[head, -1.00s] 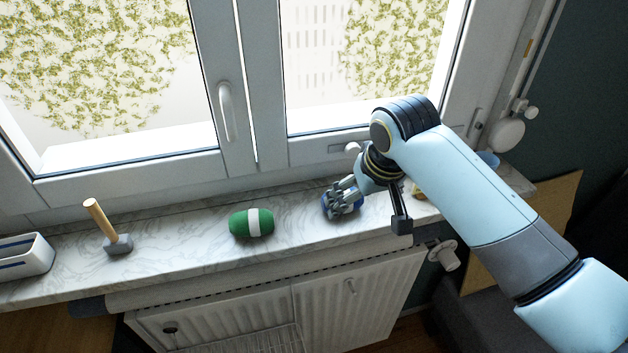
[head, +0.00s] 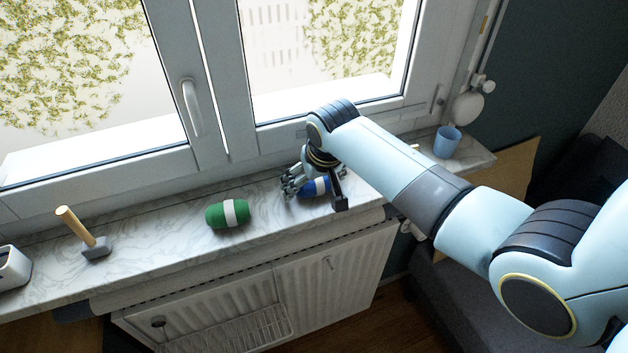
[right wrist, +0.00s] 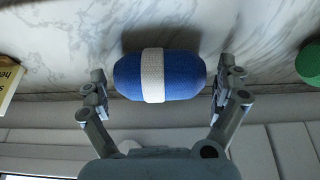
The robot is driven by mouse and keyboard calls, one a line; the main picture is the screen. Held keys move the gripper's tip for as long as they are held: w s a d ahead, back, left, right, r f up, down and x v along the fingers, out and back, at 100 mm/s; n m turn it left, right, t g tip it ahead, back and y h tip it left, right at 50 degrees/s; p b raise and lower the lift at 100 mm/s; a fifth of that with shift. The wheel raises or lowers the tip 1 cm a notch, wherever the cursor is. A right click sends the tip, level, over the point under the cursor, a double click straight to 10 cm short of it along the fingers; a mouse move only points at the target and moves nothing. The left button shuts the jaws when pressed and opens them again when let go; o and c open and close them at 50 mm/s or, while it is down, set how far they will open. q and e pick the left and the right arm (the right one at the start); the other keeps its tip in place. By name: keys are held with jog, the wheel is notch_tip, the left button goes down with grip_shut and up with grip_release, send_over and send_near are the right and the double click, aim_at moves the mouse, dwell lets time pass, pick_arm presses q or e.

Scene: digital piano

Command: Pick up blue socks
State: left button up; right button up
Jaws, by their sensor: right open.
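The blue socks (head: 316,187) are a rolled blue bundle with a white band, lying on the marble windowsill (head: 150,245). In the right wrist view the bundle (right wrist: 159,76) lies between the two open fingers, with a small gap on each side. My right gripper (head: 303,186) is open and low over the sill at the socks, partly hiding them in the head view. It also shows in the right wrist view (right wrist: 159,95). My left gripper is not in view.
A green rolled bundle with a white band (head: 228,214) lies left of the socks. Farther left are a mallet (head: 92,240) and a white box (head: 12,268). A blue cup (head: 447,142) stands at the sill's right end. The window frame (head: 210,150) rises behind.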

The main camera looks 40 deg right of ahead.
jog(key=shift+w+f, duration=0.15)
jog(key=shift+f, duration=0.05)
jog(key=c, duration=1)
